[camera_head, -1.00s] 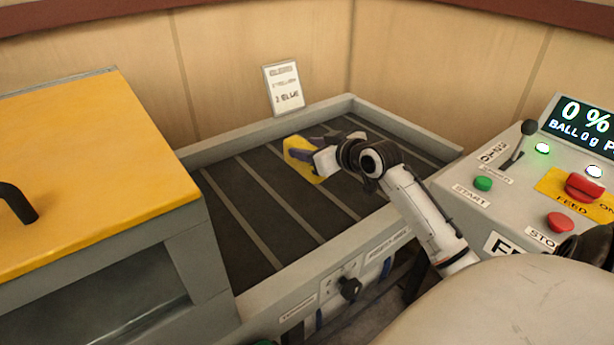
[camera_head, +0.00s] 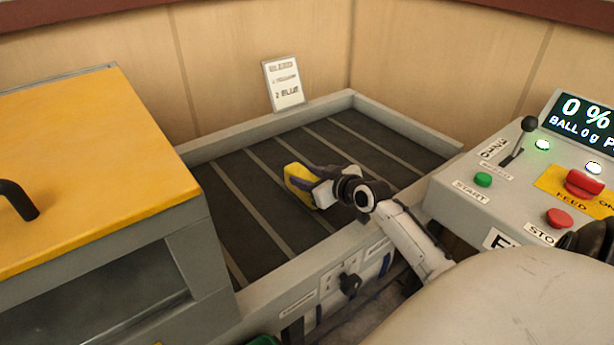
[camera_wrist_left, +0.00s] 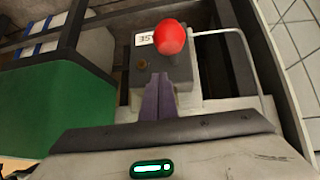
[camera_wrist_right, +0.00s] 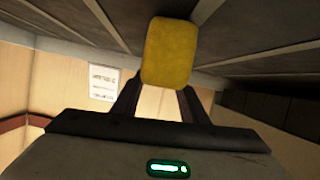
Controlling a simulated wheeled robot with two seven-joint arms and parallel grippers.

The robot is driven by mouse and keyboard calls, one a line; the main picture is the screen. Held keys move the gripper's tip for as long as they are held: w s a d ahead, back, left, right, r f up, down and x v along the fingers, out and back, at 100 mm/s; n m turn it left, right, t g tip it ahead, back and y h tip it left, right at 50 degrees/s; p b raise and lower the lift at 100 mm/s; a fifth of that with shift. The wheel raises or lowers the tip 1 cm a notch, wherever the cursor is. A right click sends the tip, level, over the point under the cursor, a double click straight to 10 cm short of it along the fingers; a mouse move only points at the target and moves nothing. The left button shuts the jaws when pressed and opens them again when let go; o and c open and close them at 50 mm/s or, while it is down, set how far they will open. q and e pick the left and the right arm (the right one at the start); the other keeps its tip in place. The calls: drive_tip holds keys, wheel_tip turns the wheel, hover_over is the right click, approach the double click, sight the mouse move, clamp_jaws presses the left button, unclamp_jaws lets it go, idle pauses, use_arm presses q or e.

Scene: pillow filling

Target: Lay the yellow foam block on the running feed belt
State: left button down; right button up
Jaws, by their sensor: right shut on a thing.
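The yellow foam block (camera_head: 297,178) is held over the dark feed belt (camera_head: 255,200) by my right gripper (camera_head: 310,184). In the right wrist view the yellow block (camera_wrist_right: 170,52) sits between the two dark fingers (camera_wrist_right: 158,100), which are shut on it. The belt's ribbed surface shows close behind the block there. I cannot tell whether the block touches the belt. In the left wrist view my left gripper (camera_wrist_left: 158,97) has its purple fingers together with nothing seen between them, in front of a grey box with a red ball knob (camera_wrist_left: 170,37).
A grey frame (camera_head: 270,127) rims the belt. A yellow-topped machine (camera_head: 90,160) stands left. A control panel (camera_head: 520,190) with a display, lever and buttons stands right. A printed card (camera_head: 284,82) leans behind the belt. A green bin (camera_wrist_left: 75,110) shows in the left wrist view.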

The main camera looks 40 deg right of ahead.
drive_tip(key=shift+f+b, duration=0.35)
drive_tip(key=shift+f, duration=0.25)
drive_tip(key=o, duration=1.1)
drive_tip(key=shift+r, duration=0.3)
drive_tip(key=shift+r+p, duration=0.65)
drive_tip(key=v, duration=1.1)
drive_tip(key=shift+s+a+f+b, duration=0.1)
drive_tip(key=shift+s+b, duration=0.25)
drive_tip(key=shift+s, duration=0.1)
